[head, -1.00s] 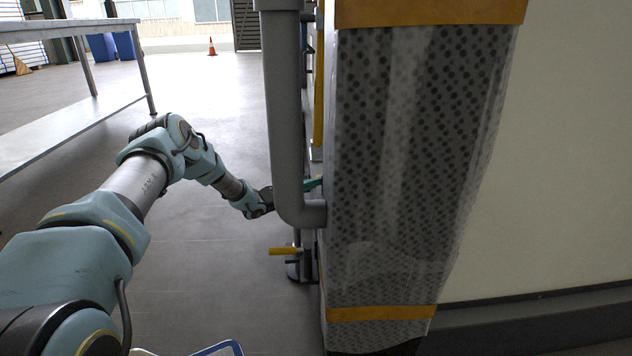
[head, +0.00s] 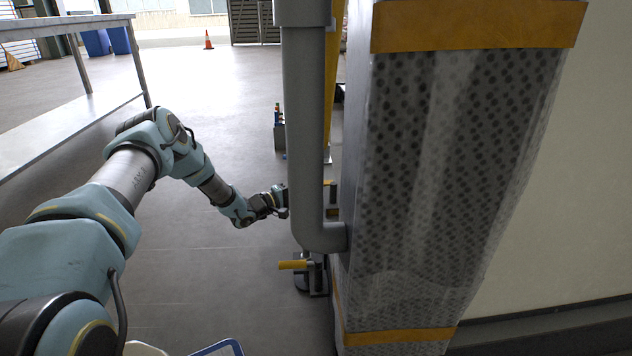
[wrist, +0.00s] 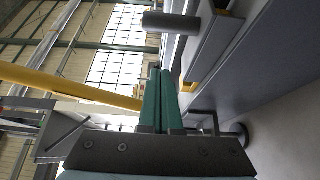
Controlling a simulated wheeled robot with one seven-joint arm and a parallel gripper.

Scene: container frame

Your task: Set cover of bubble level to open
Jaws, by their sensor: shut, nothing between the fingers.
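I cannot make out the bubble level or its cover for certain in either view. In the head view my gripper (head: 276,200) is just left of the grey pipe, and its fingertips are hidden behind it. In the wrist view my gripper (wrist: 161,76) has its two green fingers side by side, shut and empty. They point past a grey panel on the right, with a short dark grey cylinder (wrist: 171,23) beyond the tips. I cannot tell whether they touch anything.
The grey pipe (head: 303,130) stands before a padded column (head: 440,180). A yellow handle (head: 293,265) sticks out low beside the pipe. A yellow bar (wrist: 70,88) crosses the wrist view's left. A metal table (head: 70,115) stands left. Floor between is open.

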